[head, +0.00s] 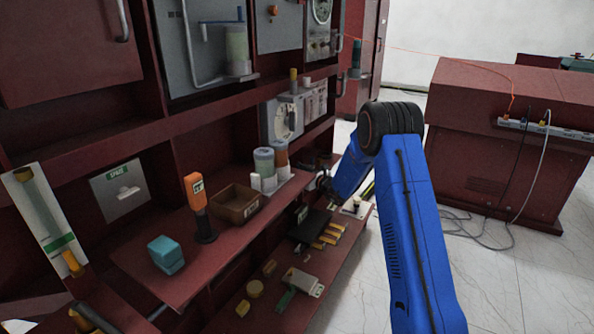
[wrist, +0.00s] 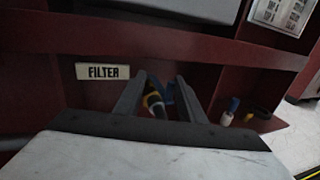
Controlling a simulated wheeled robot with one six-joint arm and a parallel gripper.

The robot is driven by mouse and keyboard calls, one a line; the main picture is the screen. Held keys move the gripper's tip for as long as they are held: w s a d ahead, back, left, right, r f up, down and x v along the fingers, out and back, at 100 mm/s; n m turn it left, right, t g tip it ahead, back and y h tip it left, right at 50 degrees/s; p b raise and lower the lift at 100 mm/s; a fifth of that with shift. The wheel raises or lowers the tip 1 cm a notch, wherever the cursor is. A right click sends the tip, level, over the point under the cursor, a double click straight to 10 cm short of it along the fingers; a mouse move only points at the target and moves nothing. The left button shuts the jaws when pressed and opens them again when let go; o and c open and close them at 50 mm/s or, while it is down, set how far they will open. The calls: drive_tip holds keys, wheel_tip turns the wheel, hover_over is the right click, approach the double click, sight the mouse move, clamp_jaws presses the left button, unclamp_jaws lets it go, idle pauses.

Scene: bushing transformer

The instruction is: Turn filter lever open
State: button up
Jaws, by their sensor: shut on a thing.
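In the wrist view, a white label reading FILTER (wrist: 103,72) is on the dark red panel, left of my gripper (wrist: 161,88). The filter lever (wrist: 154,99), with yellow and black parts and a blue part beside it, is between the two grey fingers. The fingers are shut on it. Its lower end is hidden behind my gripper body, and its exact angle is hard to tell. In the head view my blue arm reaches to the shelf, and the gripper end there is small and partly hidden.
In the wrist view, small bottles (wrist: 228,117) stand to the right. In the head view, an orange tool (head: 197,192), a brown box (head: 237,204) and a teal block (head: 166,254) stand on the left shelf. Several yellow parts lie lower down. Open floor is at the right.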

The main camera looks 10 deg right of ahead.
idle(0.3)
drive_tip(key=v, duration=1.7)
drive_tip(key=shift+d, duration=0.2)
drive_tip(key=shift+s, duration=0.15)
